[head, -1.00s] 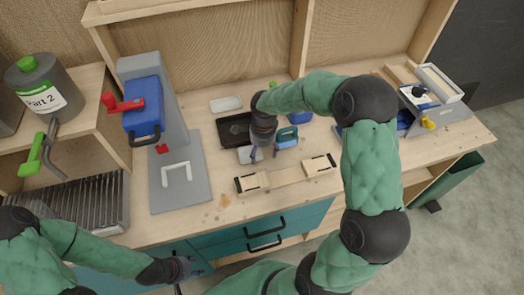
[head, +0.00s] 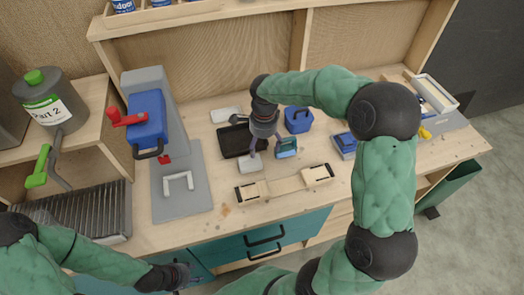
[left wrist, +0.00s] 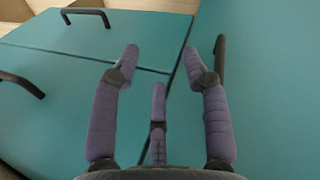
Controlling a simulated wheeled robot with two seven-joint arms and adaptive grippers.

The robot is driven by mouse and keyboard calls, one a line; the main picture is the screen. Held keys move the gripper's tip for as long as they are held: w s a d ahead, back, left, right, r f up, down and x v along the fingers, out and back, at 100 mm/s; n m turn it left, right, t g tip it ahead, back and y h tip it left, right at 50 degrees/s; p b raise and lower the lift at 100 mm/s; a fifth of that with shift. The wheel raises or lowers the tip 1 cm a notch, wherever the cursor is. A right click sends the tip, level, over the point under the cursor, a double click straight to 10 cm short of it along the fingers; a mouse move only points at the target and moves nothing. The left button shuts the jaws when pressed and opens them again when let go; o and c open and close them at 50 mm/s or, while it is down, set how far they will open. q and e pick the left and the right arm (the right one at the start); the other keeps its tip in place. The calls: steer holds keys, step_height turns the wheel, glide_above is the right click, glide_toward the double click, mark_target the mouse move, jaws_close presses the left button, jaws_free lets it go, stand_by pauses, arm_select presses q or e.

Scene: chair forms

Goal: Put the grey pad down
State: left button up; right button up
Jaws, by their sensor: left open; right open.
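A light grey pad (head: 250,163) lies at the front right corner of a black tray (head: 231,142) on the wooden bench; whether it rests partly on the rim I cannot tell. A second pale pad (head: 225,114) lies behind the tray. My right gripper (head: 265,148) is open above the tray's right side, just behind and above the front pad, fingers pointing down and seemingly apart from it. My left gripper (head: 190,275) is open and empty, low in front of the teal drawers; in the left wrist view its fingers (left wrist: 165,62) are spread before the drawer fronts.
A teal-and-grey block (head: 286,147) stands right of my right gripper, a blue container (head: 298,119) behind it. A wooden clamp-like piece (head: 285,183) lies in front. A grey press with a blue head (head: 147,118) stands left. Bare bench lies between press and clamp.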

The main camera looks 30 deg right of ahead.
step_height(320, 180, up, 2)
steer(key=shift+o, duration=0.8)
steer(key=shift+a+r, duration=0.1)
steer(key=shift+a, duration=0.05)
steer(key=m, duration=0.1)
glide_above(251, 164)
steer(key=f, duration=0.2)
step_height(251, 164, down, 5)
steer(key=shift+f+b, duration=0.1)
steer(key=shift+b, duration=0.7)
step_height(251, 164, down, 5)
steer(key=shift+w+r+b, duration=0.1)
steer(key=shift+b, duration=0.65)
steer(key=shift+c, duration=0.3)
steer(key=c, duration=0.8)
